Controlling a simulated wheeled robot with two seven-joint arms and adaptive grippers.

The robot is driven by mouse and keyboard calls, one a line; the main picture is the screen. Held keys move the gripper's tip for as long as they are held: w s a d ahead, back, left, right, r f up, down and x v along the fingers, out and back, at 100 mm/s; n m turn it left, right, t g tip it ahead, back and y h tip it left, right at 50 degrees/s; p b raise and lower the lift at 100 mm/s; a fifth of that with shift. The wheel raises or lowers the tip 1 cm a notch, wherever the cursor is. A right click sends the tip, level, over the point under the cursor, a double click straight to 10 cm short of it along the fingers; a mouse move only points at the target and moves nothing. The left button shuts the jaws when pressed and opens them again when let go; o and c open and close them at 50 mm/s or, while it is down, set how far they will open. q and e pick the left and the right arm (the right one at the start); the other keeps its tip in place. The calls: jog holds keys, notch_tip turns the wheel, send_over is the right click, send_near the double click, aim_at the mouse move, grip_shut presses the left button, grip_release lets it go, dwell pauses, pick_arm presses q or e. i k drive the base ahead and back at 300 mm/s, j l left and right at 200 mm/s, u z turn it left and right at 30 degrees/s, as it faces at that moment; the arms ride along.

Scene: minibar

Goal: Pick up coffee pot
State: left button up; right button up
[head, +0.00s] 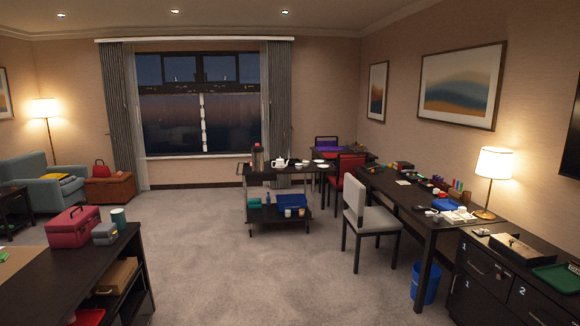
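A dark cart (256,225) stands across the room in front of the window. On its top stands a tall dark pot (257,158) with a reddish lid at the left, and a small white pot (280,163) with a spout to its right. I cannot tell which one is the coffee pot. Both look upright and are small at this distance. Neither of my grippers is in view.
Open carpet (210,270) lies between me and the cart. A dark table (60,262) with a red case (73,228) is at the near left. A white chair (369,215), long desk (425,207) and dark cabinet (497,290) line the right side.

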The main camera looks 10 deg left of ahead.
aim_at(280, 166)
jog(key=i+u, duration=0.35)
jog(key=i, duration=6.35)
jog(key=j, duration=0.15)
